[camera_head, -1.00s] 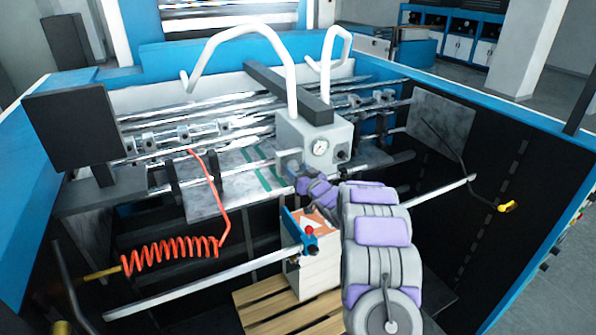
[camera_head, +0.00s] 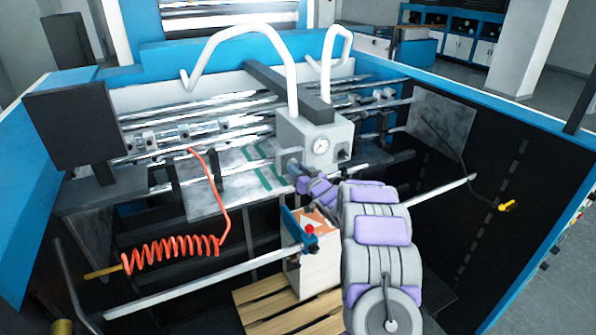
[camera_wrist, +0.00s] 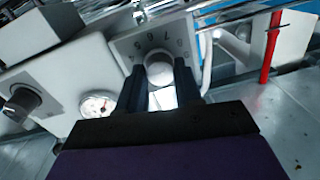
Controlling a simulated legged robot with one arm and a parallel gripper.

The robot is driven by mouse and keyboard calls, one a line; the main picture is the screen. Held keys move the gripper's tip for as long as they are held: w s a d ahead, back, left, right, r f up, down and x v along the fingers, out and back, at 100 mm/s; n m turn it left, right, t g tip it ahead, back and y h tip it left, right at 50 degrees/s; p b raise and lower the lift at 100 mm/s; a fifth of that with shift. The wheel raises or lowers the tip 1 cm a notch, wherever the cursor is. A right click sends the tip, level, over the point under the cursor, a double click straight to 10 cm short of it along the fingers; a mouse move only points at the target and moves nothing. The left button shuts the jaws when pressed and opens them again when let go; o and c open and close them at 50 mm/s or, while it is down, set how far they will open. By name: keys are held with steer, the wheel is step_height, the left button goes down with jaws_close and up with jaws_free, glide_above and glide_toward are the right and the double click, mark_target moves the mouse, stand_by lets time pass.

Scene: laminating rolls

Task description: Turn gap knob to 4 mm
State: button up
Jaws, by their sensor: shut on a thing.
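The gap knob (camera_wrist: 159,70) is a round, pale knob on a grey panel with a printed number scale, in the wrist view. Digits such as 7, 6 and 5 show above it; the others are blurred. My gripper (camera_wrist: 160,86) is shut on the knob, with one dark finger on each side. I cannot read which number the knob is set to.
A round pressure gauge (camera_wrist: 97,104) and a dark knob (camera_wrist: 22,99) are left of my gripper in the wrist view. In the head view, a coiled orange hose (camera_head: 172,252) hangs at the left, and a metal bar (camera_head: 200,286) crosses in front, below my arm.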

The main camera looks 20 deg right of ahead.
steer(key=shift+f+n+b, duration=0.15)
steer(key=shift+n+b, duration=0.15)
steer(key=shift+b, duration=0.1)
steer(key=n+b, duration=1)
steer(key=n+h+b, duration=0.1)
steer(key=n+b, duration=0.9)
steer(key=b, duration=0.1)
steer(key=shift+f+g, duration=0.1)
steer(key=shift+g, duration=0.3)
steer(key=shift+n+b, duration=0.4)
steer(key=shift+n, duration=0.1)
steer(key=o, duration=1)
steer(key=shift+o, duration=0.2)
steer(key=shift+r, duration=0.2)
steer(key=shift+s, duration=0.1)
steer(key=shift+s, duration=0.1)
